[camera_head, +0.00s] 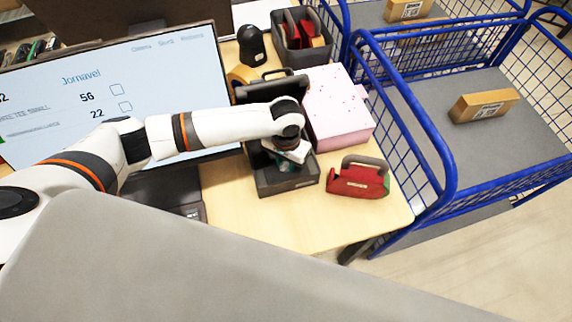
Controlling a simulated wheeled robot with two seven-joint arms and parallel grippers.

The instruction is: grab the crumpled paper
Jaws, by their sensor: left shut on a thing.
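My left gripper (287,160) reaches down into a small dark grey bin (288,186) on the wooden table. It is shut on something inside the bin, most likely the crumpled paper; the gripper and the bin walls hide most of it. No other crumpled paper shows clearly. My right gripper is not in view.
A pink box (338,108) stands just right of the bin, and a red tape dispenser (358,181) in front of it. A monitor (110,85) is on the left. A dark bin with red items (302,38) stands behind. A blue wire cart (440,150) holds cardboard boxes (484,106).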

